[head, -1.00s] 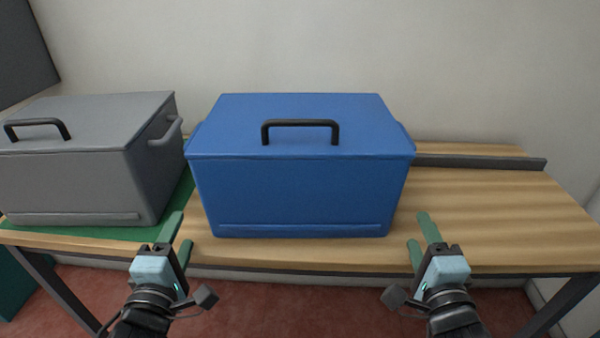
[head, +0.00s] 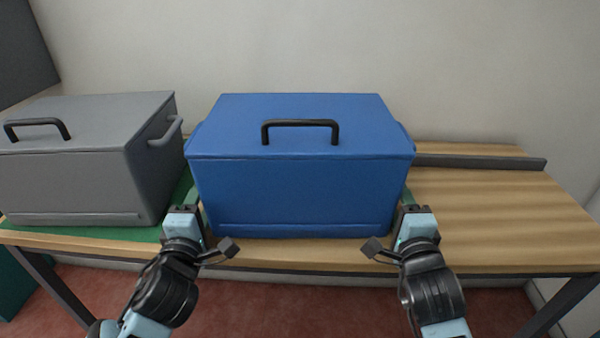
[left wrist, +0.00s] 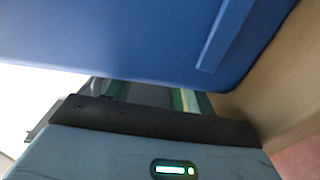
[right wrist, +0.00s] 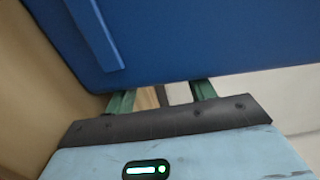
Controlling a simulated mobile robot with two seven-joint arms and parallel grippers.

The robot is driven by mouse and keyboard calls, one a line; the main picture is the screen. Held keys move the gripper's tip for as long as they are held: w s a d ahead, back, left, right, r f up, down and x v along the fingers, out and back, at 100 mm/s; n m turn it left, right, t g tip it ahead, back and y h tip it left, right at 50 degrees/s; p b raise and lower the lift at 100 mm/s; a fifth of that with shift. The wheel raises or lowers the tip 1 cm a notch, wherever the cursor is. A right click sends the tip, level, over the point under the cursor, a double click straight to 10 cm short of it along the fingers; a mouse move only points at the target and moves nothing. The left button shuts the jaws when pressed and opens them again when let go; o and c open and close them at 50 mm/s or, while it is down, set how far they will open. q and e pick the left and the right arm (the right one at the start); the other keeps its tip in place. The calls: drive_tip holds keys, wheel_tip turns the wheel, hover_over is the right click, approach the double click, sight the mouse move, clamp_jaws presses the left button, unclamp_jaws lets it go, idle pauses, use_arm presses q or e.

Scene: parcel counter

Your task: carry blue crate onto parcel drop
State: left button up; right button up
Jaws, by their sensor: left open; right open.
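The blue crate (head: 300,190) stands upright on the wooden table, with a black handle (head: 300,124) on its lid. My left gripper (head: 188,198) is open beside its left side, near the front corner. My right gripper (head: 407,195) is open beside its right side, near the front corner. In the left wrist view the blue crate (left wrist: 130,40) covers the top and hides the fingertips. In the right wrist view the blue crate (right wrist: 200,40) also hides the fingertips. I cannot tell whether the fingers touch it. No surface is clearly marked as the parcel drop.
A grey crate (head: 70,180) stands on a green mat (head: 100,232) at the left, close to the blue crate. A dark rail (head: 480,162) runs along the table's back right. The wooden table (head: 500,215) is clear at the right. A wall rises behind.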

use_arm(q)
drive_tip(key=shift+d, duration=0.45)
use_arm(e)
drive_tip(key=shift+a, duration=0.5)
